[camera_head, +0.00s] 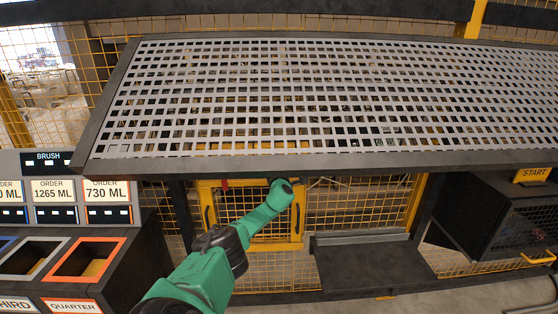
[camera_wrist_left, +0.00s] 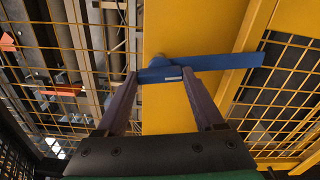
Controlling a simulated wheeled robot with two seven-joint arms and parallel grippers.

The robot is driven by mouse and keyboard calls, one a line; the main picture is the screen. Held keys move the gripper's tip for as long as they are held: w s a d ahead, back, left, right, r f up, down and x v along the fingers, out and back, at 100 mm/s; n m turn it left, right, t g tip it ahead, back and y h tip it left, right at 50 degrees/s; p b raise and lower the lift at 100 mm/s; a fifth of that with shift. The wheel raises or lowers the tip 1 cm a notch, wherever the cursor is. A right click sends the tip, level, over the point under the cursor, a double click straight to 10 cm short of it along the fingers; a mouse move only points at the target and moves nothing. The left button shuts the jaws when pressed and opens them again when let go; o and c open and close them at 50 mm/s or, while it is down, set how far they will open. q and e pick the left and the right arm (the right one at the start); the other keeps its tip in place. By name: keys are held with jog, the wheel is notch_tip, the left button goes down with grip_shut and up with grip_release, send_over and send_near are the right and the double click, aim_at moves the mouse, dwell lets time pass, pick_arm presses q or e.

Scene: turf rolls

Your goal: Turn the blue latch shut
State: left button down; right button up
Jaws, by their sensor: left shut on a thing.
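The blue latch (camera_wrist_left: 215,63) is a flat bar lying roughly crosswise over a yellow post in the left wrist view. Its right end reaches over the mesh beside the post. My left gripper (camera_wrist_left: 160,74) has its two fingers on either side of the latch's left part and is shut on it. In the head view my green left arm reaches to a small yellow-framed mesh door (camera_head: 301,215) under the table. There the arm's end hides the latch and the fingertips. My right gripper is in neither view.
A perforated metal table (camera_head: 130,166) overhangs the arm. A dark box with a START sign (camera_head: 533,174) stands at right, and a dark low platform (camera_head: 370,268) lies right of the door. Order bins (camera_head: 85,262) stand at left. Yellow mesh fencing surrounds the area.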

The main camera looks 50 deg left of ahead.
pick_arm(q)
jog(key=shift+m+p, duration=0.55)
jog(key=shift+m, duration=0.55)
grip_release()
jog(key=p+v, duration=0.5)
jog(key=v, duration=0.9)
jog(key=shift+d, duration=0.25)
jog(key=shift+s, duration=0.1)
